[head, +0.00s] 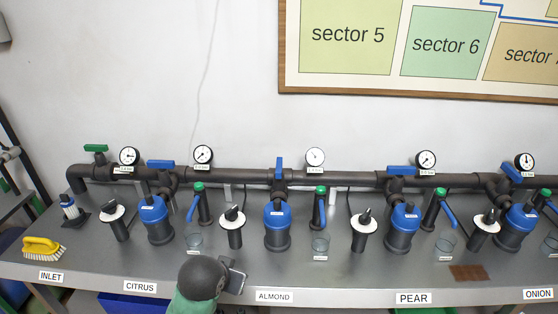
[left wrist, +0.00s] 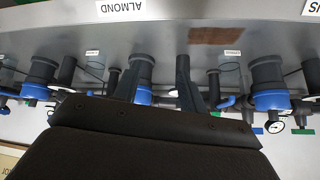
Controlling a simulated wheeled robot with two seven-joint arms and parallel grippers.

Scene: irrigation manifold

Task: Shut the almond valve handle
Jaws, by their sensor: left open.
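The almond valve handle (head: 279,168) is blue and stands upright on the pipe above the almond filter (head: 277,228), crossing the line of the horizontal pipe. The neighbouring blue valve handles lie level along the pipe. The ALMOND label (head: 274,296) is on the bench front edge; it also shows upside down in the left wrist view (left wrist: 120,6). My left gripper (head: 236,281) is low at the bench front edge, left of the ALMOND label, well apart from the handle. In the left wrist view its two fingers (left wrist: 160,88) are spread and empty. The handle cannot be made out there. My right gripper is out of view.
The citrus valve handle (head: 161,164) is to the left and the pear valve handle (head: 400,170) to the right. A black post with a white disc (head: 232,220) and a glass cup (head: 321,244) flank the almond filter. A yellow brush (head: 43,246) lies far left.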

